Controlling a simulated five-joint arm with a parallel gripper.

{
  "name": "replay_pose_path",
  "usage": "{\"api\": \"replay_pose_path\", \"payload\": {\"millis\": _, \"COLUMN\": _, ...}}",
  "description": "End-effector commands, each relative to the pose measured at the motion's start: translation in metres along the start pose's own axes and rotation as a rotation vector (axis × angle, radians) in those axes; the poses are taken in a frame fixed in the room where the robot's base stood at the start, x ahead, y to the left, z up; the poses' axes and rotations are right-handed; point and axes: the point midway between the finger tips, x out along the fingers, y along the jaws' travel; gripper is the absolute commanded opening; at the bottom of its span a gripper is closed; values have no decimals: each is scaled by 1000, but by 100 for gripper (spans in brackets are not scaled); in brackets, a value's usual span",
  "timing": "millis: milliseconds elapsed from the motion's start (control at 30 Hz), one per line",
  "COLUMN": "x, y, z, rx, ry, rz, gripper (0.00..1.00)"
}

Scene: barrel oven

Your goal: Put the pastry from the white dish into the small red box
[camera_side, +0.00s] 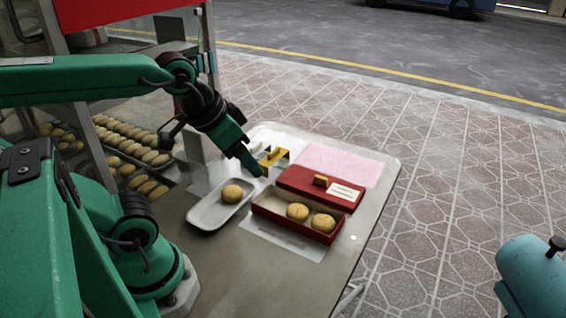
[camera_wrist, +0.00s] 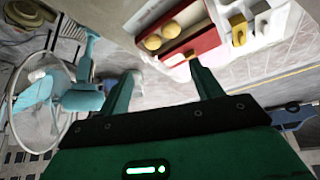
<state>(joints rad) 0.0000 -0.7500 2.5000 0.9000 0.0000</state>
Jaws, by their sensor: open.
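One round golden pastry (camera_side: 232,193) lies in the white dish (camera_side: 207,214), left of the red box. The open red box (camera_side: 283,226) holds two similar pastries, (camera_side: 297,211) and (camera_side: 322,222), toward its right side; its left part looks empty. The same two pastries show in the wrist view (camera_wrist: 152,42). My gripper (camera_side: 257,171) is above the table, just right of and behind the dish pastry, apart from it. In the wrist view, its two fingers (camera_wrist: 164,76) are spread with nothing between them. The dish pastry cannot be made out there.
A red lid (camera_side: 312,186) with a yellow handle and white label lies behind the box. A pink sheet (camera_side: 343,163) and yellow object (camera_side: 272,156) are near it. Trays of several pastries (camera_side: 130,138) are at left. The table's right edge is close to the box.

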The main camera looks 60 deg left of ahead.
Motion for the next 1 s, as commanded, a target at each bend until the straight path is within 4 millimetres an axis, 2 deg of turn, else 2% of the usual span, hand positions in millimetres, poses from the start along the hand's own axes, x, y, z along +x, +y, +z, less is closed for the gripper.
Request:
{"api": "replay_pose_path", "payload": {"millis": 167, "x": 3, "y": -3, "z": -2, "rx": -25, "ry": -10, "rz": -6, "gripper": 65}}
{"api": "replay_pose_path", "payload": {"millis": 367, "x": 15, "y": -16, "z": -7, "rx": -135, "ry": -53, "rz": -32, "gripper": 65}}
{"api": "replay_pose_path", "payload": {"millis": 700, "x": 57, "y": -64, "z": -16, "rx": -494, "ry": -174, "rz": -118, "gripper": 65}}
{"api": "replay_pose_path", "payload": {"millis": 1000, "x": 100, "y": -116, "z": -7, "rx": -833, "ry": -276, "rz": -203, "gripper": 65}}
